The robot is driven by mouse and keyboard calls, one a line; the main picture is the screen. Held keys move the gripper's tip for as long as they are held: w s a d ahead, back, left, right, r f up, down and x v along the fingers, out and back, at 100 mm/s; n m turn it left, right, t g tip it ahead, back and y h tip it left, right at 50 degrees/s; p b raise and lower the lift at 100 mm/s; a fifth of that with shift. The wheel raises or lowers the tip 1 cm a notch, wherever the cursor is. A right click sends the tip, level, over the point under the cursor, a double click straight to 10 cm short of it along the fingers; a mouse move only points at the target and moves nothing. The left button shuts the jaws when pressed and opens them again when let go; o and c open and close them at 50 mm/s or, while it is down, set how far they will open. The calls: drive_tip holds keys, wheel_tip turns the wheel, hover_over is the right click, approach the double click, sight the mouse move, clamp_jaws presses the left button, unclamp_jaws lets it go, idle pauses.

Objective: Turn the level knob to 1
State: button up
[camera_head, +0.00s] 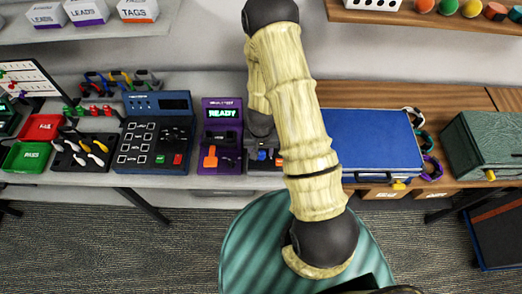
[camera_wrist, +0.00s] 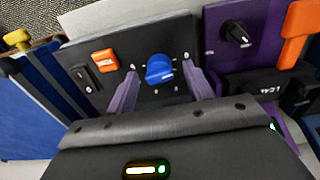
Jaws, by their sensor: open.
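A blue knob (camera_wrist: 159,68) stands on a dark panel (camera_wrist: 150,30) in the wrist view, with small marks around it. I cannot read its setting or whether it is labelled level. My gripper (camera_wrist: 161,73) is open, with its two purple fingers on either side of the blue knob; I cannot tell whether they touch it. A black knob (camera_wrist: 237,33) with a white pointer sits on the purple unit beside it. In the head view, the dark box (camera_head: 266,160) is partly hidden by my arm, and my fingers do not show clearly.
An orange square (camera_wrist: 104,60) and a black rocker switch (camera_wrist: 84,77) lie left of the blue knob. The purple unit (camera_head: 221,135) with a READY screen and a keypad unit (camera_head: 155,133) stand left of the dark box. A blue case (camera_head: 365,140) stands right.

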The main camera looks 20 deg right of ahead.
drive_tip(key=shift+f, duration=0.45)
drive_tip(key=c, duration=1)
drive_tip(key=shift+o, duration=0.2)
drive_tip(key=shift+m, duration=0.4)
drive_tip(key=m+b, duration=0.1)
drive_tip(key=m, duration=0.2)
drive_tip(key=shift+m+b, duration=0.55)
drive_tip(key=shift+m, duration=1.45)
